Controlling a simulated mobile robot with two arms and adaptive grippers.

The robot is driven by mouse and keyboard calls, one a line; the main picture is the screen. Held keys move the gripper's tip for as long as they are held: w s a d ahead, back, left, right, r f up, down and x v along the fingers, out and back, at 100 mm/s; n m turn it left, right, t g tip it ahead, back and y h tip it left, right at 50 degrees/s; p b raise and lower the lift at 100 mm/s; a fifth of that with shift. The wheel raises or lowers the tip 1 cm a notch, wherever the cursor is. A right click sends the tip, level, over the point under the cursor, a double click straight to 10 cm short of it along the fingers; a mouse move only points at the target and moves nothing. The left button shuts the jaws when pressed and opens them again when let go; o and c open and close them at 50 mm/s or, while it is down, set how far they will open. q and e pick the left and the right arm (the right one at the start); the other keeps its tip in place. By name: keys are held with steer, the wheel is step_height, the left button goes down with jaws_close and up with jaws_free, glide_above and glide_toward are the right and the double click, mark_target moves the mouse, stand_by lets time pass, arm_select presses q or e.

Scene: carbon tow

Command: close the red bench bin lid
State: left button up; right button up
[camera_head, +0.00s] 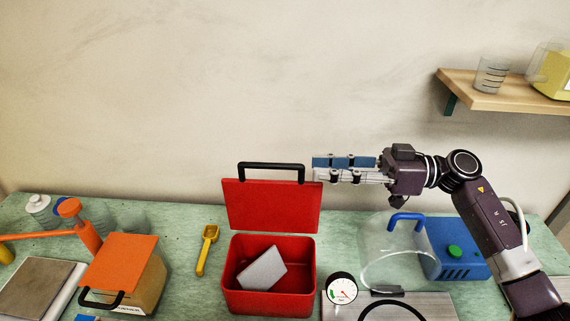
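The red bench bin (235,292) stands on the bench, low in the middle of the head view. Its red lid (268,207) is open and stands upright at the bin's back, with a black handle (270,166) along its top edge. A grey-white block (262,269) lies tilted inside the bin. My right gripper (318,168) is level with the top of the lid, at the lid's right edge, pointing left. My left gripper is out of view.
A yellow scoop (206,250) lies left of the bin. An orange-lidded box (122,262) stands further left. A round gauge (341,288) is right of the bin, and a blue device with a clear cover (458,245) sits under my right arm. A wooden shelf (515,97) is at upper right.

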mark_target(293, 166)
steer(key=shift+w+a, duration=0.2)
steer(key=shift+a, duration=0.05)
steer(key=a+p, duration=0.2)
steer(key=a, duration=0.4)
steer(key=shift+a, duration=0.1)
steer(key=shift+w+a+f+p, duration=0.15)
steer(key=shift+a+p, duration=0.25)
steer(key=shift+a, duration=0.2)
jaws_close()
